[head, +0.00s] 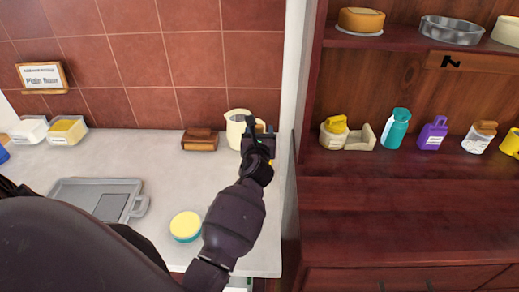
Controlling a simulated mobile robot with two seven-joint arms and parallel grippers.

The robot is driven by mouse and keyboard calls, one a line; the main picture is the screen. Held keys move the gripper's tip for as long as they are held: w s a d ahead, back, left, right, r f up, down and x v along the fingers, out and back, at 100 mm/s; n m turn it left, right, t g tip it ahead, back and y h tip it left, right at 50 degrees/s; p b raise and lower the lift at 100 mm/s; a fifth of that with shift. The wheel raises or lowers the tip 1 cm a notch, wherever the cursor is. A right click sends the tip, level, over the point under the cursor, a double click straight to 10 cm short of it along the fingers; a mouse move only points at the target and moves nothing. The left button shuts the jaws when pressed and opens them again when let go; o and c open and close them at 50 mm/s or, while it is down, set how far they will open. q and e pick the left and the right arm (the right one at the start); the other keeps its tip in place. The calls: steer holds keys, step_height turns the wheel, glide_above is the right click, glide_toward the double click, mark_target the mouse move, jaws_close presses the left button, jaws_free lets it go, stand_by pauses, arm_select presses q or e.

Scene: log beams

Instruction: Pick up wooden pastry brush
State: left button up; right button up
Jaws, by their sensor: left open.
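I cannot clearly make out a wooden pastry brush; it may be hidden by my left gripper. My left gripper (261,131) is open at the back right of the pale counter, in front of a cream jug (235,127). It covers part of the jug, and I cannot tell whether they touch. A small yellow patch shows beside the gripper, too covered to name. A brown wooden block-like item (199,139) lies left of the jug, apart from the gripper. My right gripper is not in view.
A grey tray (72,184) and a yellow-and-teal round item (186,226) are on the counter (165,172). A white wall edge (292,80) stands close right of my gripper. Beyond it, a dark wooden shelf unit (400,200) holds several bottles and containers.

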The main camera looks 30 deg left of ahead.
arm_select(q)
steer(key=shift+x, duration=1.1)
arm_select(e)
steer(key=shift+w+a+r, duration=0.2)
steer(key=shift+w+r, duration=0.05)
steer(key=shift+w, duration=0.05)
arm_select(q)
steer(key=shift+c, duration=0.4)
steer(key=c, duration=0.9)
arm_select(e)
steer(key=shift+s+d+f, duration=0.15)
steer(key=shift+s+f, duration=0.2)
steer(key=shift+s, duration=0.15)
arm_select(q)
steer(key=shift+r, duration=0.1)
steer(key=shift+c, duration=0.2)
